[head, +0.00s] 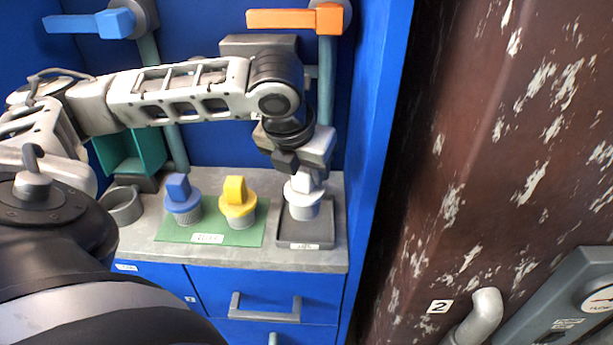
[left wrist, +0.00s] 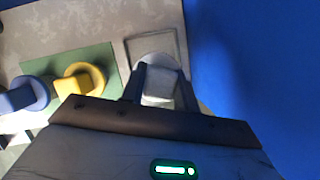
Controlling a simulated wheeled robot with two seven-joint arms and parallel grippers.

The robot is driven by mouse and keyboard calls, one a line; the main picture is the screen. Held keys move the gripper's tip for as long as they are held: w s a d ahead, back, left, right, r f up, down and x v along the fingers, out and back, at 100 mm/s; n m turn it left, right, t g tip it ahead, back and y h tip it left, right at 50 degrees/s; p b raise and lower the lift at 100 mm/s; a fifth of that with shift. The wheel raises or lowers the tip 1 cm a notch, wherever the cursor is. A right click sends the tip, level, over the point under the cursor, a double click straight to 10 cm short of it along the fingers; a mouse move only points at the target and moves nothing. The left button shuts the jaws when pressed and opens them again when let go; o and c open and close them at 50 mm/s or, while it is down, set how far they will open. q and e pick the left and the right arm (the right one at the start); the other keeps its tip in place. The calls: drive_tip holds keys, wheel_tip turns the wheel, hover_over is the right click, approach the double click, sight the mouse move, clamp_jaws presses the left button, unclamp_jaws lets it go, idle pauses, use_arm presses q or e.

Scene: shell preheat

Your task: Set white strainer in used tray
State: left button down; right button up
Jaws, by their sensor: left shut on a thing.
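The white strainer (head: 303,205) is upright at the dark grey used tray (head: 317,236) on the right of the counter; I cannot tell whether it touches the tray floor. My left gripper (head: 304,181) is shut on the strainer's top grip from above. In the left wrist view the strainer (left wrist: 160,82) sits between the fingers, with the tray's rim (left wrist: 150,38) around and beyond it. The gripper body hides the near part of the tray there. My right gripper is not in view.
A blue strainer (head: 182,205) and a yellow strainer (head: 238,203) stand on a green mat (head: 220,236) left of the tray. A grey ring-shaped holder (head: 122,206) is further left. A blue wall (head: 372,150) rises close to the tray's right.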

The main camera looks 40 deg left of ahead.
sight(306, 185)
use_arm(q)
drive_tip(key=shift+w+a+f, duration=0.1)
drive_tip(key=shift+w+f, duration=0.1)
drive_tip(key=shift+f, duration=0.1)
drive_tip(key=f, duration=0.1)
drive_tip(key=f+b, duration=0.1)
drive_tip(key=f, duration=0.1)
drive_tip(key=shift+w+a+f+b, duration=0.1)
drive_tip(key=shift+w+f+b, duration=0.15)
drive_tip(key=shift+b, duration=0.1)
drive_tip(key=c, duration=1.1)
unclamp_jaws()
drive_tip(key=shift+o, duration=0.2)
